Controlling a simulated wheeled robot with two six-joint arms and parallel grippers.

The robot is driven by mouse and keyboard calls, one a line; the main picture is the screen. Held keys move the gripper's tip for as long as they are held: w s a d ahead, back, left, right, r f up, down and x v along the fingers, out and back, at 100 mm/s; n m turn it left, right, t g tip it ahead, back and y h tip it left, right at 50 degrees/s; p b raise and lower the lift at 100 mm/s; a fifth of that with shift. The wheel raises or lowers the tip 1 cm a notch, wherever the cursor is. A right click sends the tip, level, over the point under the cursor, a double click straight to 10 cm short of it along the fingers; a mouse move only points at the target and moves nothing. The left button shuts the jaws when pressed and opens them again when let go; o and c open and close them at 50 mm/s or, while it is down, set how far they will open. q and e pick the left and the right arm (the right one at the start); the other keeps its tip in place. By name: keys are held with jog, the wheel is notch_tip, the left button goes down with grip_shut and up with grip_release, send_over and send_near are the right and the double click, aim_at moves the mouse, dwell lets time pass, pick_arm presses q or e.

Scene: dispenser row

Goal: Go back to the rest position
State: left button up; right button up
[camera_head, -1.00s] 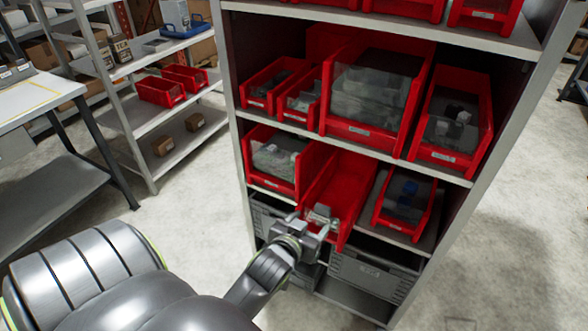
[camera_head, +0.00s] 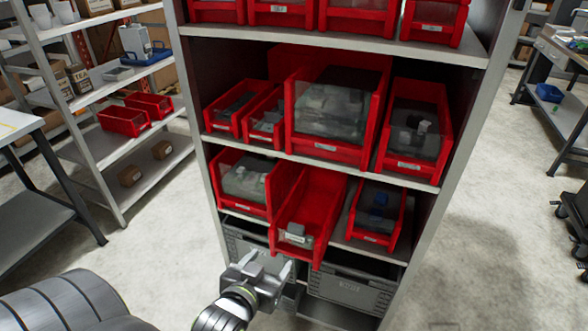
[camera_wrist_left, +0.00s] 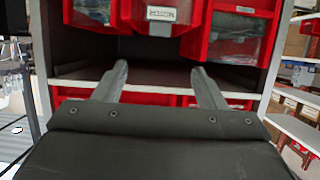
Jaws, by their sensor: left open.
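My left gripper (camera_head: 262,266) is open and empty in the head view, in front of the shelf unit and just below and left of the front of a pulled-out red bin. In the left wrist view its two fingers (camera_wrist_left: 160,80) stand apart with nothing between them. The red bin (camera_head: 318,200) sticks out past the shelf edge in the lower row and looks mostly empty, with a small grey item (camera_head: 296,233) at its front. The bin's labelled front (camera_wrist_left: 160,14) shows at the top of the left wrist view. My right gripper is not in view.
The shelf unit (camera_head: 420,177) holds several red bins, with grey crates (camera_head: 350,288) at the bottom. A bin with grey contents (camera_head: 240,182) and one with a blue item (camera_head: 378,214) flank the pulled-out bin. Floor (camera_head: 480,240) is clear to the right.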

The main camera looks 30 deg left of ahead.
pick_arm(q)
jog(key=s+f+m+g+h, duration=0.1)
jog(key=s+f+g, duration=0.2)
jog(key=f, duration=1.3)
jog(key=s+f+m+g+h, duration=0.1)
jog(key=s+f+g, duration=0.15)
jog(key=f, duration=1.25)
jog(key=s+f+g, duration=0.3)
jog(key=s+f, duration=0.6)
jog(key=s, duration=0.3)
jog(key=s+a+f+g, duration=0.1)
jog(key=s+f+g, duration=0.3)
jog(key=s+f, duration=0.6)
jog(key=shift+s+a, duration=0.2)
jog(key=shift+s, duration=0.7)
